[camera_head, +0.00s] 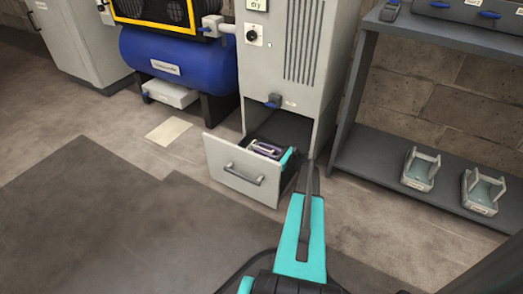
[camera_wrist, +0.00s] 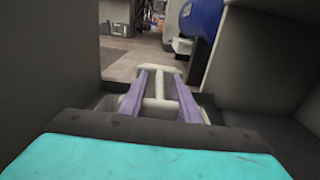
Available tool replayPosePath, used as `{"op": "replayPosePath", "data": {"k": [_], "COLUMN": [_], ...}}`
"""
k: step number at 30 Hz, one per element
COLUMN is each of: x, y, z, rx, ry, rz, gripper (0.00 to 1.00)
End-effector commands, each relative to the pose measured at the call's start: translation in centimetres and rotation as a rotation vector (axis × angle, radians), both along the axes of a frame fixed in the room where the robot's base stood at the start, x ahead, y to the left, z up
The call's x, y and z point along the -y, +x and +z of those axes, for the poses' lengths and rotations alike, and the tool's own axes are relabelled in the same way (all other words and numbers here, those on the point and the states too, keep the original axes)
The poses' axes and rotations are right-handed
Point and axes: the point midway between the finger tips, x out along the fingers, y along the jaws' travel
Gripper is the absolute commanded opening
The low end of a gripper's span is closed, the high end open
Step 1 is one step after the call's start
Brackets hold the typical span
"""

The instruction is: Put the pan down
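The pan (camera_wrist: 158,86) is pale, with a bar-like handle. In the wrist view it sits low between the two purple fingers of my gripper (camera_wrist: 160,84), and gaps show on both sides of the handle bar. In the head view my gripper (camera_head: 266,147) reaches down into an open drawer (camera_head: 230,170) of a grey cabinet. The pan is small there and largely covered by the fingers, inside the drawer. My gripper's teal body hides the near part of the drawer in the wrist view.
The grey cabinet (camera_head: 275,60) rises above the drawer, with a blue knob on its face. A blue tank (camera_head: 170,62) stands to the left. At the right, a dark shelf (camera_head: 370,160) holds two similar pans (camera_head: 421,170).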

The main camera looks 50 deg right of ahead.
Motion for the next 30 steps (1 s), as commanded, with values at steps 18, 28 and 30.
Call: {"op": "replayPosePath", "data": {"k": [18,28,30], "x": [2.3,2.8,2.8], "y": [-8.8,-11.0,-11.1], "z": [0.2,0.0,0.0], "rx": [-0.001,-0.001,-0.001], "ry": [0.0,0.0,0.0], "rz": [-0.003,-0.001,-0.001], "gripper": [0.29,0.29,0.29]}}
